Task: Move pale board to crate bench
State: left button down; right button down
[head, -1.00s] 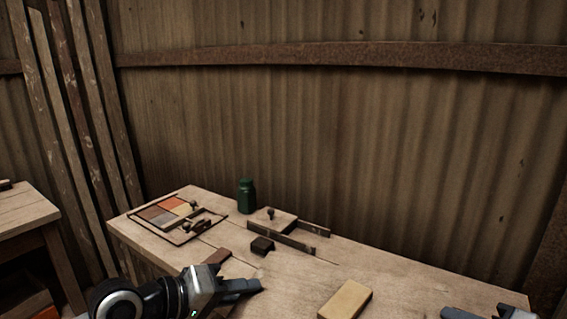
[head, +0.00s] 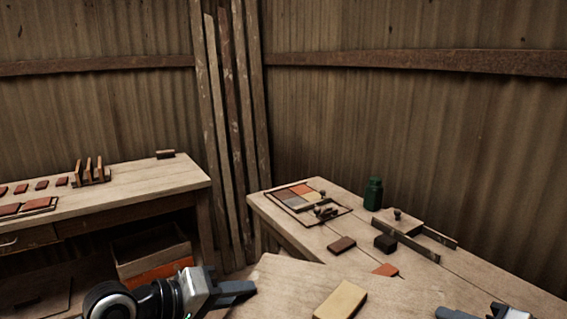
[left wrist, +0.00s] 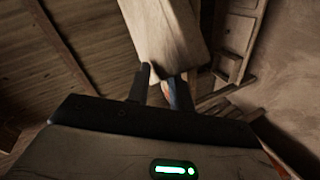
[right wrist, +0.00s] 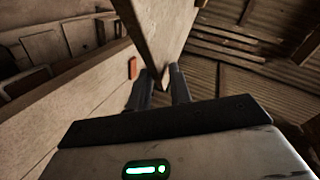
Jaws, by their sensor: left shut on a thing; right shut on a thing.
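The pale board (head: 287,274) is a light wooden slab at the bottom of the head view, held between my two grippers, with a yellowish block (head: 340,299) lying on it. My left gripper (head: 243,289) is shut on its left end; the board also rises from the fingers in the left wrist view (left wrist: 165,32). My right gripper (head: 468,311) is shut on its other end, as the right wrist view (right wrist: 153,28) shows. The left bench (head: 150,182) has an open crate (head: 152,256) beneath it.
A worktable (head: 415,275) behind the board holds a colour-tile tray (head: 300,196), a green bottle (head: 374,192), a dark block (head: 385,243), a brown block (head: 341,245) and a plate with rails (head: 408,221). Tiles and a rack (head: 90,174) stand on the left bench. Tall planks (head: 232,130) lean in the corner.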

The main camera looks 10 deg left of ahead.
aim_at(146, 182)
jog(key=u, duration=0.65)
jog(key=i, duration=0.9)
jog(key=u, duration=1.15)
jog(key=i, duration=1.4)
jog(key=z, duration=0.3)
jog(key=i, duration=1.25)
jog(key=z, duration=0.45)
